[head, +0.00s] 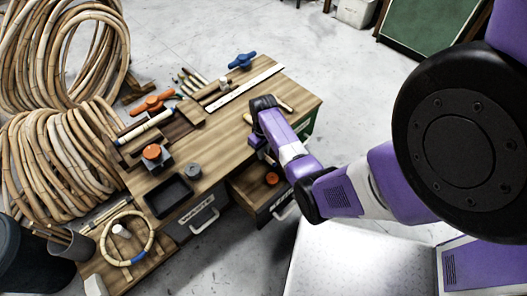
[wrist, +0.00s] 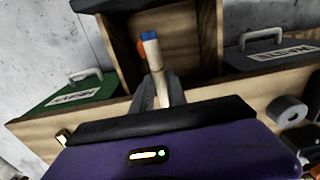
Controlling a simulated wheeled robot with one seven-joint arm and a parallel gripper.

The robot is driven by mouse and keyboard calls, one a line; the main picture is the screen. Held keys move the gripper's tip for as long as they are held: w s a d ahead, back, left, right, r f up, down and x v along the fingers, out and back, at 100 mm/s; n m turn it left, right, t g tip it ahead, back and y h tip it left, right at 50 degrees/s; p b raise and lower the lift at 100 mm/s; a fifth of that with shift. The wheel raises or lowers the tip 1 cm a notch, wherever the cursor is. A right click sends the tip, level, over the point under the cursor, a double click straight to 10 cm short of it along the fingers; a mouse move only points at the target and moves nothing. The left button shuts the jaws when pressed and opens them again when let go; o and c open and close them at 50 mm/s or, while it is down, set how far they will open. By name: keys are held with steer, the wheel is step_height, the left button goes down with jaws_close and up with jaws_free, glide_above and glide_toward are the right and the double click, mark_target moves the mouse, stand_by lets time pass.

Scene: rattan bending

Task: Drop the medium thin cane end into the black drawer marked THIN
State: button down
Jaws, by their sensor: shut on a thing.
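A short pale cane piece with a blue tip (wrist: 152,62) stands between the fingers of my gripper (wrist: 160,92) in the wrist view. My gripper is shut on it. The cane points into an open wooden drawer (wrist: 205,40), apart from its floor as far as I can tell. In the head view the open drawer (head: 249,198) juts from the bench front with a dark front panel (head: 284,205); its marking is too small to read. My fingers and the cane are hidden by my arm there.
An orange round thing (head: 272,178) lies in the open drawer. A green-fronted drawer (wrist: 75,95) and a grey-fronted drawer (wrist: 270,45) flank it, both with handles. A black tray (head: 168,196), an orange-topped block (head: 153,153) and a white ruler (head: 245,88) are on the bench (head: 215,150).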

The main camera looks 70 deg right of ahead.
steer(key=shift+f+b, duration=0.3)
steer(key=shift+f, duration=0.3)
steer(key=c, duration=1.3)
jaws_free()
steer(key=shift+o, duration=0.2)
steer(key=shift+r, duration=0.1)
steer(key=shift+r+p, duration=1.3)
steer(key=shift+r, duration=2.55)
